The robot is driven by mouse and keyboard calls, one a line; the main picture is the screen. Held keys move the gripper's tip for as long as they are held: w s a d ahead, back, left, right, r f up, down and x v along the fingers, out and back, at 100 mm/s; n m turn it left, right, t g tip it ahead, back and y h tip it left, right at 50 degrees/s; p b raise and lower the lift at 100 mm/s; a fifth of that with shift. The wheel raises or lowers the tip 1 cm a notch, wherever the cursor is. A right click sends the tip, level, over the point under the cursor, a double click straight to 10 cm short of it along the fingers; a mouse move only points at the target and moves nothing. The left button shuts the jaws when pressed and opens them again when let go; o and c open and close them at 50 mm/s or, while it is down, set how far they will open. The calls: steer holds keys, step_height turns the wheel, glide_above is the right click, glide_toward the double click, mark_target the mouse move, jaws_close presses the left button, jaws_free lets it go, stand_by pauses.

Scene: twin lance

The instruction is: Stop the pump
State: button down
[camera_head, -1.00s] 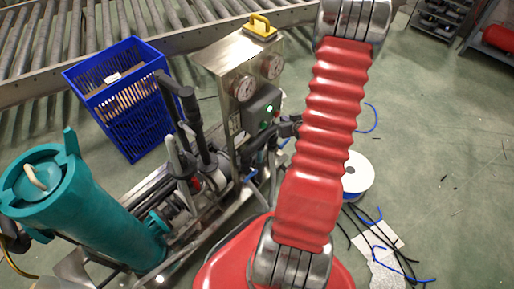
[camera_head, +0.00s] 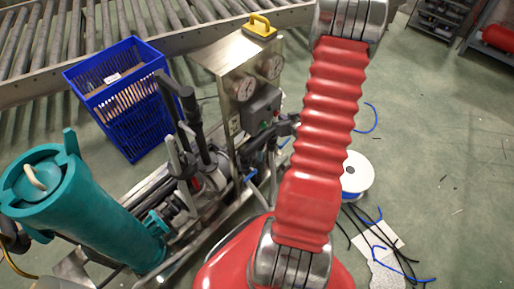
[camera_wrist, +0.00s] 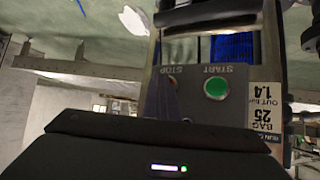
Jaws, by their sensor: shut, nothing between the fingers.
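The pump's grey control box (camera_head: 262,108) is on the steel panel of the pump skid. In the wrist view the box (camera_wrist: 235,105) appears upside down, with START and STOP labels. The green START button (camera_wrist: 216,89) is in plain view and looks unlit. The STOP button is mostly hidden behind my gripper; only a trace of red shows below its label. My gripper (camera_head: 280,128) is shut and empty, up against the front of the box at the STOP side. Whether it touches the button cannot be seen.
Two gauges (camera_head: 244,89) sit above the box on the steel cabinet (camera_head: 228,58). A teal filter housing (camera_head: 85,205) stands left. A blue crate (camera_head: 122,100) stands behind by the roller conveyor (camera_head: 60,50). A white spool (camera_head: 356,176) and loose cables lie on the floor at right.

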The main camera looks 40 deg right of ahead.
steer(key=shift+s, duration=0.4)
steer(key=s, duration=0.6)
steer(key=shift+d, duration=0.35)
stand_by(0.4)
stand_by(0.4)
